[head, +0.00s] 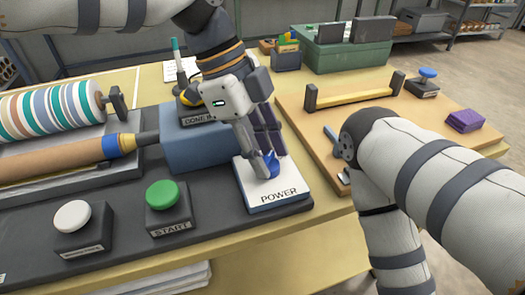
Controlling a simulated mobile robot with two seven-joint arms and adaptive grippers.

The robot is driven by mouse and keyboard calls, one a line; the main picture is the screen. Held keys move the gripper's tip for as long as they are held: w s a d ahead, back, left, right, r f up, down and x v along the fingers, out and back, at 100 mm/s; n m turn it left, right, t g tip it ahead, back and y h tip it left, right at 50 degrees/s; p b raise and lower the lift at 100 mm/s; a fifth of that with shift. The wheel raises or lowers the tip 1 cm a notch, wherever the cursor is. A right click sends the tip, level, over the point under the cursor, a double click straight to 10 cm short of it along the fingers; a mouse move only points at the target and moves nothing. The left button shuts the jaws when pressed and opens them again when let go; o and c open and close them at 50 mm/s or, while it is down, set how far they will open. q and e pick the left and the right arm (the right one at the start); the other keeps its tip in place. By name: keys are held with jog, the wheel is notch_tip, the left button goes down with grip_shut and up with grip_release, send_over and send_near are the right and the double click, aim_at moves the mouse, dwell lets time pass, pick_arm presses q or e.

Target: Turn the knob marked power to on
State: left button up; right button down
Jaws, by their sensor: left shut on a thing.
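The power switch box (278,208) is a white-topped block marked POWER, at the right front of the dark machine base. Its blue knob (267,167) sits on top, partly hidden by my fingers. My left gripper (266,163) comes down from above and is shut on the blue knob. Which way the knob points, and any on or off marks, are hidden by the fingers. My right arm crosses the right side of the view; its gripper is not in sight.
A green START button (163,195) and a white button (72,216) stand left of the switch. Behind are a striped roller (50,110) and a blue block (195,145). A wooden board (430,122) on the right holds a purple block (465,120) and a blue-topped button (427,75).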

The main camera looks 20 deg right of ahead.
pick_arm(q)
jog(key=shift+d+m+g+y+b, duration=0.1)
jog(key=shift+m+g+y+b, duration=0.45)
jog(key=shift+m, duration=1.25)
jog(key=o, duration=1.2)
jog(key=shift+c, duration=0.2)
jog(key=v, duration=0.7)
jog(key=shift+r, duration=0.25)
jog(key=shift+w, duration=0.15)
